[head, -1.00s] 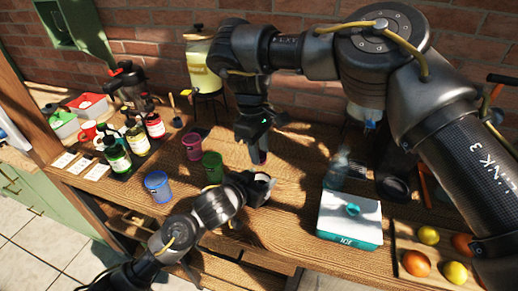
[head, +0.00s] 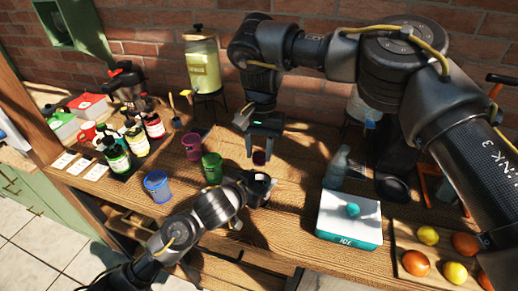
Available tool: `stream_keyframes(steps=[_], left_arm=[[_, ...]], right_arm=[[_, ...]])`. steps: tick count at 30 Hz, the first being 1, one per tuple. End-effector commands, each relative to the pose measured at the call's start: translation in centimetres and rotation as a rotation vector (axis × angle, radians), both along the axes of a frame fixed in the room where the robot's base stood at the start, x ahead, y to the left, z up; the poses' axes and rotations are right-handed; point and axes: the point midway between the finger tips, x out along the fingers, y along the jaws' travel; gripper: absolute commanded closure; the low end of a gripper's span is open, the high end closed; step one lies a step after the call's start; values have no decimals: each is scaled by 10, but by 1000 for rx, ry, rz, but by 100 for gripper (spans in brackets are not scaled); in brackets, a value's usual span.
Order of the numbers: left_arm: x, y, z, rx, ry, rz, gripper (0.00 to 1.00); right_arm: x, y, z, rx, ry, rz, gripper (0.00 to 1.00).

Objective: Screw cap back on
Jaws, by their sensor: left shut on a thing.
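A small dark red, round piece (head: 259,158), which looks like the cap, shows just below and between the fingers of my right gripper (head: 264,152). My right gripper points down, and its two fingers stand apart with a gap between them. My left gripper (head: 262,184) is low over the table, just below the red piece in the picture. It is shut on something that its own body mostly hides. I cannot tell from here how the red piece sits on what is under it.
A blue cup (head: 158,187), a green cup (head: 212,167) and a magenta cup (head: 192,146) stand to the left. A white and teal ice box (head: 345,232) and a spray bottle (head: 337,168) are to the right. A drink dispenser (head: 203,68) stands behind.

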Motion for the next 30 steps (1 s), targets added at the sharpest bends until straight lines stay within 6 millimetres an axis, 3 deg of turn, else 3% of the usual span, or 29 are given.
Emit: stream_keyframes(steps=[4,12,22,30], left_arm=[[0,0,0,-1,2,-1,100],[0,0,0,-1,2,1,100],[0,0,0,-1,2,2,100],[0,1,0,-1,2,2,100]], right_arm=[[0,0,0,0,0,1,48],[0,0,2,-1,0,2,48],[0,0,39,-3,-2,1,48],[0,0,45,-1,1,2,48]])
